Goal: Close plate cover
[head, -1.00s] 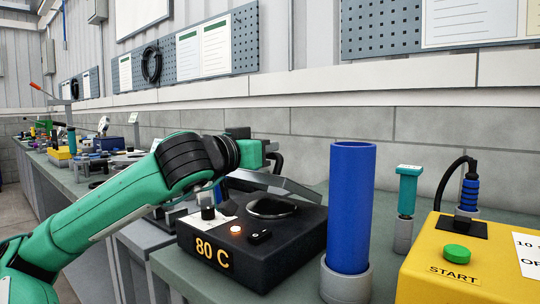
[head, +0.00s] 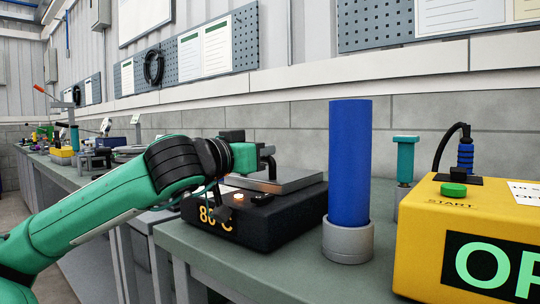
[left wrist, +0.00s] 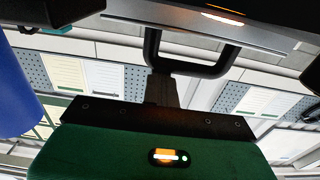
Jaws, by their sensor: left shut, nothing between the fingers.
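The hot plate is a black box (head: 280,212) marked 80 C on the bench. Its grey metal cover (head: 280,182) lies nearly flat over the top and hides the round plate; I cannot tell if it is fully seated. In the left wrist view the cover's underside edge (left wrist: 225,32) and its black U-shaped handle (left wrist: 185,68) show. My left gripper (left wrist: 163,90) is shut and empty, its fingertips close against the handle. In the head view my left gripper (head: 264,152) is above the cover. My right gripper is not in view.
A tall blue tube (head: 348,165) in a grey holder (head: 347,242) stands close right of the hot plate. Further right are a teal-topped tool (head: 405,160) and a yellow START box (head: 430,225). The bench front (head: 270,272) is clear.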

